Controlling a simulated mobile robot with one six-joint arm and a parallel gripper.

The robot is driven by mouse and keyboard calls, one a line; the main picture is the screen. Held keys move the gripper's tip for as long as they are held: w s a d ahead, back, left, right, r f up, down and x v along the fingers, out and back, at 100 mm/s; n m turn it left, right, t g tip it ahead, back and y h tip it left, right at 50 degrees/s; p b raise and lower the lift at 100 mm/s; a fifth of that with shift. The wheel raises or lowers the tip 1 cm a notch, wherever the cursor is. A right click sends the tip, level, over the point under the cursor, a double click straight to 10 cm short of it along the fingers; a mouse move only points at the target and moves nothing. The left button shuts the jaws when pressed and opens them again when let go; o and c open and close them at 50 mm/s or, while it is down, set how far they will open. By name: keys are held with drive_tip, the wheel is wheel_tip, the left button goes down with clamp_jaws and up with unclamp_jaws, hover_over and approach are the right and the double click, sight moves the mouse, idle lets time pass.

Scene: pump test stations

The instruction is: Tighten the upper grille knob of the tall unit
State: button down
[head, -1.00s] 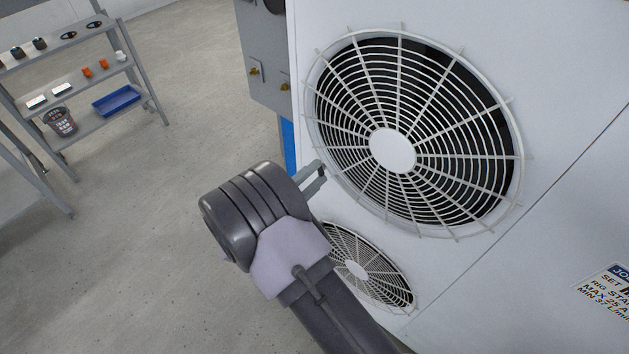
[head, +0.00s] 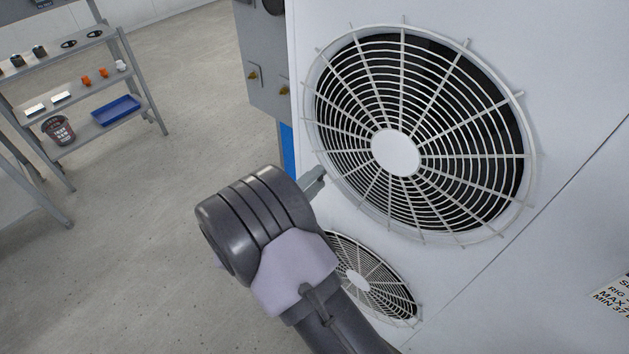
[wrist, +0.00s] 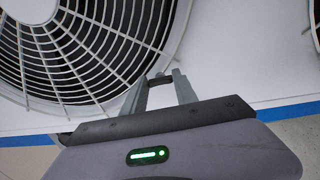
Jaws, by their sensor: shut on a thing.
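The tall unit (head: 560,75) is a white cabinet with the upper grille (head: 396,152), a round wire fan guard, on its front. It also fills the left of the wrist view (wrist: 85,45). My gripper (head: 316,180) reaches the unit's face at the lower left rim of the upper grille. In the wrist view my gripper (wrist: 160,84) has its two fingers apart around a small grey piece (wrist: 161,79) by the grille rim. It is shut on this piece, seemingly the upper grille knob. The knob's shape is mostly hidden by the fingers.
A lower grille (head: 358,280) sits below, partly behind my arm. A grey box (head: 262,60) with brass valves stands left of the unit. A shelf rack (head: 150,100) with a blue tray (head: 115,110) is at far left. The floor between is clear.

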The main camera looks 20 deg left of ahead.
drive_tip(key=c, duration=1)
unclamp_jaws()
drive_tip(key=shift+o, duration=0.2)
drive_tip(key=p+v, duration=0.2)
drive_tip(key=v, duration=1.5)
drive_tip(key=shift+s+p, duration=0.2)
drive_tip(key=shift+p, duration=0.15)
